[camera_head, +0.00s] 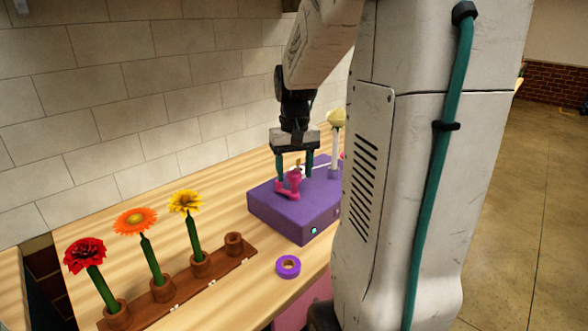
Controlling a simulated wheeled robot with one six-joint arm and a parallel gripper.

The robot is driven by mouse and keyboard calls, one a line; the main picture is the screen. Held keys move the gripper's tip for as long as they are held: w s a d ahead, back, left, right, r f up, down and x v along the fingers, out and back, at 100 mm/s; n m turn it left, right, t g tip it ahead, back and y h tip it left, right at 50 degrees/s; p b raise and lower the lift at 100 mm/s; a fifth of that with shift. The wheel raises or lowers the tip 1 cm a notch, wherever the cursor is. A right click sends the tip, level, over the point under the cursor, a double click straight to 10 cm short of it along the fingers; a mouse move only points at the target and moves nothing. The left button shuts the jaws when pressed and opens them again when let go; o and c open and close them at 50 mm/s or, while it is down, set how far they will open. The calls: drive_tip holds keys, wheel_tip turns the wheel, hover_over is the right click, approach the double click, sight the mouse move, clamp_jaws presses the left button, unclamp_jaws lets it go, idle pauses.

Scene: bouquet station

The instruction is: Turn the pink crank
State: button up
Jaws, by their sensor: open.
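The pink crank (293,185) stands on top of a purple box (292,208) on the wooden table. My gripper (296,176) points down over the box with its two teal fingers apart. The fingers are on either side of the upper part of the crank, as seen from here. I cannot tell whether either finger touches it. My arm's white column hides the right side of the box.
A brown rack (183,292) at the front left holds red (86,255), orange (135,222) and yellow (186,202) flowers; its right holder (234,244) is empty. A purple tape roll (288,266) lies before the box. A pale flower (337,118) stands behind. A tiled wall backs the table.

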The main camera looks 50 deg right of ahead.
wheel_tip(320, 180, up, 8)
drive_tip(key=shift+f, duration=0.1)
idle(0.4)
idle(0.6)
drive_tip(key=s+a+f+n, duration=0.1)
drive_tip(key=s+a, duration=0.3)
drive_tip(key=a, duration=0.4)
drive_tip(key=s+a+f+n+t, duration=0.1)
drive_tip(key=s+a+n, duration=0.2)
drive_tip(key=s+a, duration=0.2)
drive_tip(key=s+a+f+n, duration=0.1)
drive_tip(key=s+a, duration=0.4)
drive_tip(key=a, duration=0.6)
drive_tip(key=shift+s+a+f+n, duration=0.2)
drive_tip(key=shift+a+f+n, duration=0.15)
drive_tip(key=shift+n, duration=0.45)
